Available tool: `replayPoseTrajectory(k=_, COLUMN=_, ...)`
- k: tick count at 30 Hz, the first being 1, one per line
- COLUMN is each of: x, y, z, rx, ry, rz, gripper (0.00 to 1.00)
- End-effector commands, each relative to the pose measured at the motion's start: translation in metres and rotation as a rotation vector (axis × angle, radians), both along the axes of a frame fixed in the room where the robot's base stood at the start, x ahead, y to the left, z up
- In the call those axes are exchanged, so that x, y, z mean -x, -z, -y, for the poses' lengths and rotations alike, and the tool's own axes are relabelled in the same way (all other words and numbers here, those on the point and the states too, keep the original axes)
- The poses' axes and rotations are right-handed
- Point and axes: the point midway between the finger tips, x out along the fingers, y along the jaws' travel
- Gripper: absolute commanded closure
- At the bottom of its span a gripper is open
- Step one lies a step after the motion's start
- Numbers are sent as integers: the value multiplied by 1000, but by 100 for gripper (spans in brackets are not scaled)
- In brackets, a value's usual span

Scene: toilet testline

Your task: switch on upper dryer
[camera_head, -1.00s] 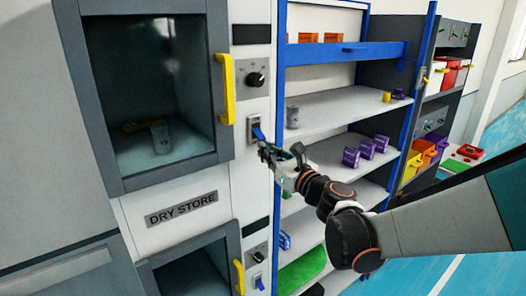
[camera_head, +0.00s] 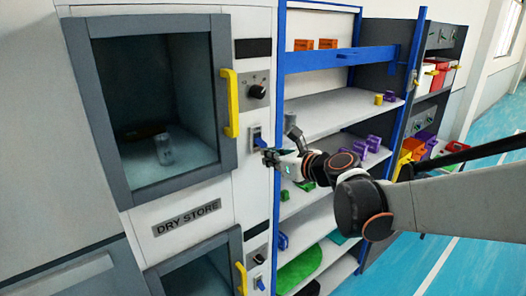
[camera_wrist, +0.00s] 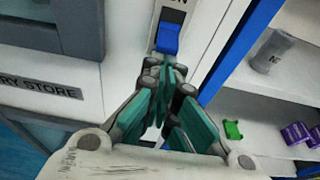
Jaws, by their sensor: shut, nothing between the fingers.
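The upper dryer (camera_head: 175,192) has a glass door with a yellow handle (camera_head: 231,103) and a black knob (camera_head: 257,92). Its blue switch (camera_head: 260,140) sits on the white panel below the knob. In the wrist view the blue switch (camera_wrist: 168,38) is just above my fingertips, under a label partly cut off at the top edge. My gripper (camera_head: 269,157) is shut and empty, right at the switch's lower side. In the wrist view its green-padded fingers (camera_wrist: 170,76) point up at the switch. I cannot tell whether they touch, or which way the switch is set.
The lower dryer (camera_head: 190,280) has its own yellow handle and blue switch (camera_head: 260,284). A blue-framed shelf (camera_head: 330,120) with purple parts and a grey cylinder (camera_head: 290,121) stands close right of the panel. Open blue floor (camera_head: 490,210) lies at the right.

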Motion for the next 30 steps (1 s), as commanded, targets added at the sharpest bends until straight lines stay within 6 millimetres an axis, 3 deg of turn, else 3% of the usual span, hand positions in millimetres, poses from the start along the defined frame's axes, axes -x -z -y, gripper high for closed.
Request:
replayPoseTrajectory(k=1, x=1, y=-9, z=0, rx=22, ry=-2, rz=-30, gripper=100)
replayPoseTrajectory(k=9, x=4, y=-18, z=3, rx=134, ry=-1, rz=-197, gripper=100)
replayPoseTrajectory(k=19, x=5, y=-16, z=3, rx=128, ry=-1, rz=-191, gripper=100)
replayPoseTrajectory(k=30, x=5, y=-31, z=3, rx=128, ry=-1, rz=-190, gripper=100)
